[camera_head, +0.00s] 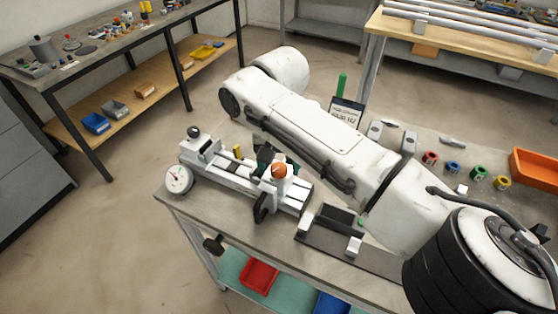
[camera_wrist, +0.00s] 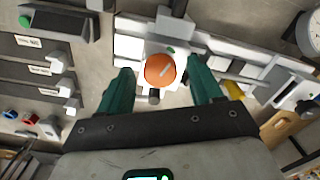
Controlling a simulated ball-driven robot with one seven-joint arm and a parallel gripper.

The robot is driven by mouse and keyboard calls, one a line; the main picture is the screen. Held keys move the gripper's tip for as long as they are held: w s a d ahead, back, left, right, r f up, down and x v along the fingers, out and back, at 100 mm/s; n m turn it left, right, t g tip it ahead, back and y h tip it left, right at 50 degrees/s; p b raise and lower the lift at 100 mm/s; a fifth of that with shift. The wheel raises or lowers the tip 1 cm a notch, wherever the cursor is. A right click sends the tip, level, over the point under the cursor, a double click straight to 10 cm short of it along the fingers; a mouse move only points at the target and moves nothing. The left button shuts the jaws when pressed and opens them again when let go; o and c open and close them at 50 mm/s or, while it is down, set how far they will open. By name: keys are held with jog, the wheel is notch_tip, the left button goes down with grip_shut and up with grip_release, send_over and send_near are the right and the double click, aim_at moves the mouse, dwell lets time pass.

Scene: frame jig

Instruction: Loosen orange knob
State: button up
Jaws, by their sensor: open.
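The orange knob (camera_head: 279,171) sits on top of a white block on the frame jig (camera_head: 220,182), near its right end in the head view. In the wrist view the orange knob (camera_wrist: 160,70) is round with a light mark on its face. My gripper (camera_wrist: 163,88) is open, its two green fingers on either side of the knob's lower edge in the picture, with gaps visible on both sides. In the head view the arm hides most of my gripper behind the knob. I cannot tell the fingers' height relative to the knob.
A dial gauge (camera_head: 178,179) stands at the jig's left end. A black fixture (camera_head: 340,217) lies right of the jig. Several coloured rings, one of them red (camera_head: 430,158), and an orange bin (camera_head: 535,168) are at the table's right. A green post (camera_head: 342,86) stands behind the arm.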

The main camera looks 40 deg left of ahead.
jog(key=c, duration=1.1)
jog(key=shift+o, duration=0.2)
